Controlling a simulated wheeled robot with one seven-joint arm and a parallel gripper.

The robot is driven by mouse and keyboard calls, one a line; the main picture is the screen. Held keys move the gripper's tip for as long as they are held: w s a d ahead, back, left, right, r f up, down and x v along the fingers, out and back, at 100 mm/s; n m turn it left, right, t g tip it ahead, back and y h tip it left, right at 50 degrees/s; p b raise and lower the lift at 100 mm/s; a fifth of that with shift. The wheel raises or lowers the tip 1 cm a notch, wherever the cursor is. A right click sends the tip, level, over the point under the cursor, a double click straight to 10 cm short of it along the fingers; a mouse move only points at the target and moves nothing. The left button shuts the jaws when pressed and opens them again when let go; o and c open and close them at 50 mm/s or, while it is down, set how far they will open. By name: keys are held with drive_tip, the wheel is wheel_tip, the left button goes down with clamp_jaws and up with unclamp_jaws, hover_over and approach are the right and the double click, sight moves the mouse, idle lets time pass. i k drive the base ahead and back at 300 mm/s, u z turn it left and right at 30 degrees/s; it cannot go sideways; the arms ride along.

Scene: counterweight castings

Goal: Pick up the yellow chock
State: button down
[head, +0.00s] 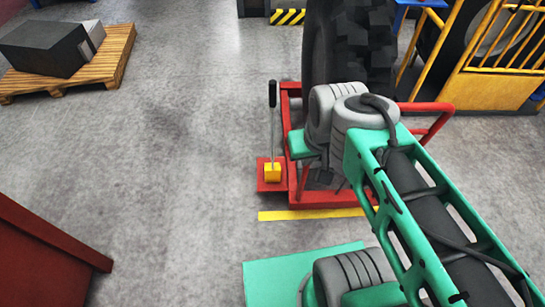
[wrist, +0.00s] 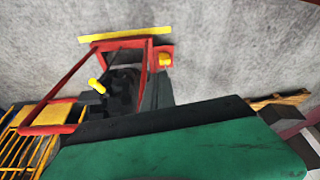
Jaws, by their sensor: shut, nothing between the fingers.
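The yellow chock (head: 272,173) appears as a small block on a red plate, left of a red frame. In the wrist view it is a small yellow shape (wrist: 165,60) at the frame's outer side. A thin rod with a black grip (head: 272,94) stands by it. My gripper (head: 302,145) is shut and empty, right of the chock in the head view and apart from it as far as I can tell. Its fingertips are not clear. My green and dark hand fills the bottom of the wrist view.
The red frame (head: 325,199) holds a large black tyre (head: 350,45). A yellow floor line (head: 285,215) runs in front. A yellow cage (head: 500,85) stands at right. A pallet (head: 112,65) bears a dark block. The floor left of the chock is clear.

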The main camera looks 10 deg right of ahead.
sight(272, 169)
drive_tip(key=z, duration=1.2)
drive_tip(key=i, duration=0.75)
drive_tip(key=u, duration=2.6)
drive_tip(key=i, duration=0.5)
drive_tip(key=u, duration=0.05)
